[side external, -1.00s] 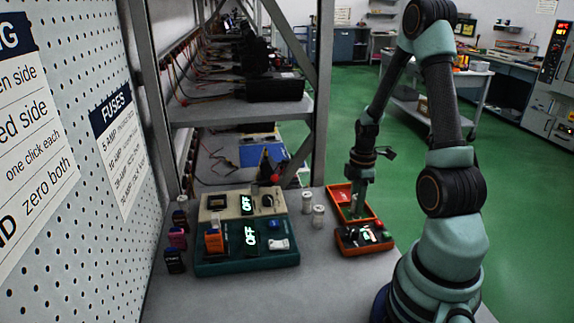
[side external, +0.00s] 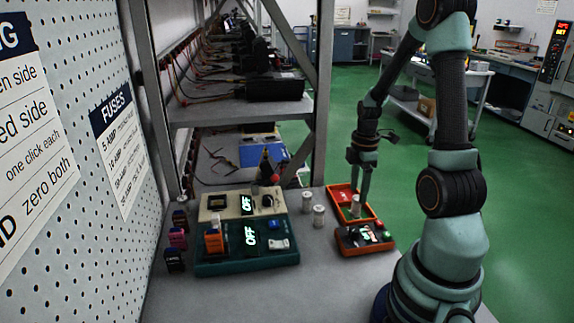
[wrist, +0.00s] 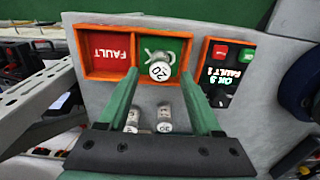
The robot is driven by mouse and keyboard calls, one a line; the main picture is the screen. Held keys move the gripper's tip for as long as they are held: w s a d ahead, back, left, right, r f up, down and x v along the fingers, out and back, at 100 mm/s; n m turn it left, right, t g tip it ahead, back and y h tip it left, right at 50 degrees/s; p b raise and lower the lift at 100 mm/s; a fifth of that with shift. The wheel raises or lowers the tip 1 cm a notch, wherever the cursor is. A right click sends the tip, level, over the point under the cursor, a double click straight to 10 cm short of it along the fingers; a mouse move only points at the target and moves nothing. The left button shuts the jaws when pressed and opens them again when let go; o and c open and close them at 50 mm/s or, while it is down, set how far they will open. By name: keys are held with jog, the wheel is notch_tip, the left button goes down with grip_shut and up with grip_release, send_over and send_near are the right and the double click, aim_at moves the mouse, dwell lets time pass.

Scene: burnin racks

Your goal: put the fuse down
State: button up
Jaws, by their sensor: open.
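A pale fuse (side external: 356,206) stands upright in the orange-rimmed tray (side external: 374,216) in the side view. In the wrist view the fuse (wrist: 160,71) shows its white cap marked 20 and is in the green OK compartment. The red compartment beside it, marked FAULT (wrist: 108,52), is empty. My gripper (wrist: 160,76) is open, with one green finger on each side of the fuse in the wrist view and a gap to each. In the side view my gripper (side external: 361,192) is over the tray, its fingertips around the height of the fuse's top.
Two more fuses (side external: 307,200) (side external: 318,214) stand on the grey bench left of the tray. An orange tester (side external: 364,238) with a lit display sits in front of the tray. Teal (side external: 248,262) and cream (side external: 228,205) units reading OFF stand left. A rack post (side external: 322,100) rises behind.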

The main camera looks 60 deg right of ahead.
aim_at(357, 197)
notch_tip(357, 197, up, 7)
jog(key=w+a+r+m+t, duration=0.1)
jog(key=a+r+m+t, duration=0.1)
jog(key=a, duration=0.6)
jog(key=w+a+r+m+t, duration=0.1)
jog(key=a+r+m, duration=0.3)
jog(key=a, duration=0.5)
jog(key=w+a+r+m+t, duration=0.2)
jog(key=a+r, duration=0.3)
jog(key=a, duration=0.3)
jog(key=shift+w+a+r+m+t, duration=0.15)
jog(key=shift+w+m+t, duration=0.2)
jog(key=shift+m, duration=0.15)
